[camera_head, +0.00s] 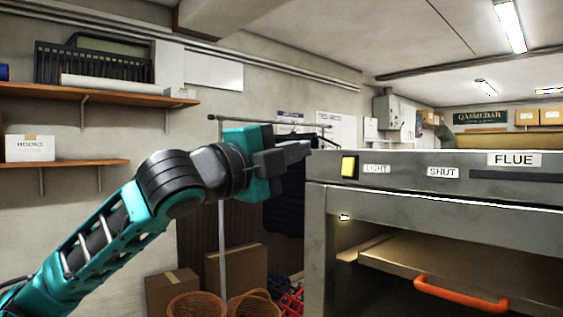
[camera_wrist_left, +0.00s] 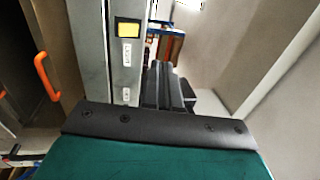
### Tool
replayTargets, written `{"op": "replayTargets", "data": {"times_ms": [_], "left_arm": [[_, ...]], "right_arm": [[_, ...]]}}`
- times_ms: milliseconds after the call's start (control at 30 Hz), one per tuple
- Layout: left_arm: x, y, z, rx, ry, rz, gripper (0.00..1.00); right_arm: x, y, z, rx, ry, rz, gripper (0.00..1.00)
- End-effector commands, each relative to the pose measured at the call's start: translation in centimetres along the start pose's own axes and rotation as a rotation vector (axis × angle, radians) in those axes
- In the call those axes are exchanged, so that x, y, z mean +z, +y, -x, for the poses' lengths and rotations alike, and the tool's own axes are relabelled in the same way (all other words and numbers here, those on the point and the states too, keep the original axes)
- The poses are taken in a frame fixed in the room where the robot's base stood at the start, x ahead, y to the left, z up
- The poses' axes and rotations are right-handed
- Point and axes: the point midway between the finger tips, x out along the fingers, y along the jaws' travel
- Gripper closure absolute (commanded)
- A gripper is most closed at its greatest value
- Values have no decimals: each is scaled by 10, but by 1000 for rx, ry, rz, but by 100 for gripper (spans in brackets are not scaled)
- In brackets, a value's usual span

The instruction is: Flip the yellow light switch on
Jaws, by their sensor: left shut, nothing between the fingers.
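The yellow light switch (camera_head: 349,167) sits on the upper left of the grey metal cabinet front, beside a label reading LIGHT (camera_head: 376,169). It also shows in the left wrist view (camera_wrist_left: 128,29), near the top. My left gripper (camera_head: 309,147) is shut and empty, a little left of the switch and slightly above it, apart from it in the head view. In the left wrist view its dark fingers (camera_wrist_left: 165,85) lie below and to the right of the switch. My right gripper is in neither view.
The grey cabinet (camera_head: 318,225) fills the right side, with labels SHUT (camera_head: 443,172) and FLUE (camera_head: 514,159). Its opening holds a board with an orange handle (camera_head: 460,294). Wooden shelves (camera_head: 60,91) are on the left wall. Cardboard boxes (camera_head: 236,268) and wicker baskets (camera_head: 197,305) stand below.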

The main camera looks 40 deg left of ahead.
Motion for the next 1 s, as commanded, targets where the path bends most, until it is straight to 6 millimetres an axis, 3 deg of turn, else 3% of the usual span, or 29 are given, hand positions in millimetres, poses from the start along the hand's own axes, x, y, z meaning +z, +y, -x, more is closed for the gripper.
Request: {"op": "replayTargets", "data": {"times_ms": [333,1000], "left_arm": [[0,-8,23,1,-1,1,100],[2,-3,20,9,0,19,100]], "right_arm": [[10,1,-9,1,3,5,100],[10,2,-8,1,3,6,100]]}}
